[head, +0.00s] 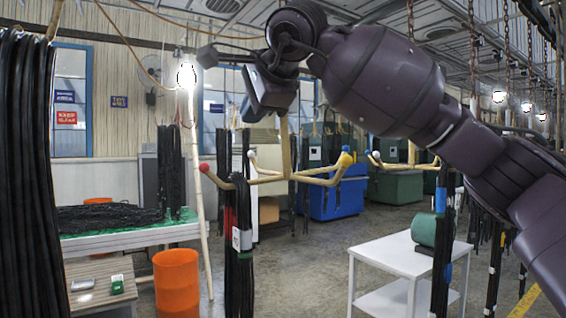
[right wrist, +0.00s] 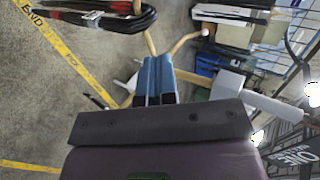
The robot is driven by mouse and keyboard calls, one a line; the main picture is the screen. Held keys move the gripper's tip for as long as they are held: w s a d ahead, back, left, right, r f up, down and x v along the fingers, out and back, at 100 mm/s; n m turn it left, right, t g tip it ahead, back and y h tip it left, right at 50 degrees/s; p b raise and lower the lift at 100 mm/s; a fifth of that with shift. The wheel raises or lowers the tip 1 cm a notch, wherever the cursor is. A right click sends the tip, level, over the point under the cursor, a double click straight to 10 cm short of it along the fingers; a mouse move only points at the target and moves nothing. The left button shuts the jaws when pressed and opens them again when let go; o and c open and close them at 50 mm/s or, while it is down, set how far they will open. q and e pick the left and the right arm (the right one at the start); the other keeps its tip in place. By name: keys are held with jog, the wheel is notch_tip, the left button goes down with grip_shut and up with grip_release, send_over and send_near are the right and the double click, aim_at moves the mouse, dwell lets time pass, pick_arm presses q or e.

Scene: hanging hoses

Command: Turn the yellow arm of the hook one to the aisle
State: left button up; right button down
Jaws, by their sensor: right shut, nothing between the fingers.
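The nearest hook (head: 287,160) hangs in the middle of the head view, a pale rod with arms spreading from its foot. Black hoses (head: 238,245) hang from the red-tipped arm. No number shows on the hook. My right gripper (head: 252,108) is above the arms, beside the rod. Its blue fingers (right wrist: 156,80) are shut and empty in the right wrist view. My left gripper is out of view.
Another hook (head: 410,157) hangs to the right. A white table (head: 415,252) stands below it. An orange bin (head: 177,283) stands at front left, near a hose-covered bench (head: 130,236). A thick black hose bundle (head: 28,170) fills the left edge.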

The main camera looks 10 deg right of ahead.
jog(key=s+d+b, duration=0.3)
jog(key=s+b, duration=0.1)
jog(key=s, duration=0.6)
jog(key=shift+d, duration=0.35)
jog(key=shift+s, duration=0.1)
dwell(0.4)
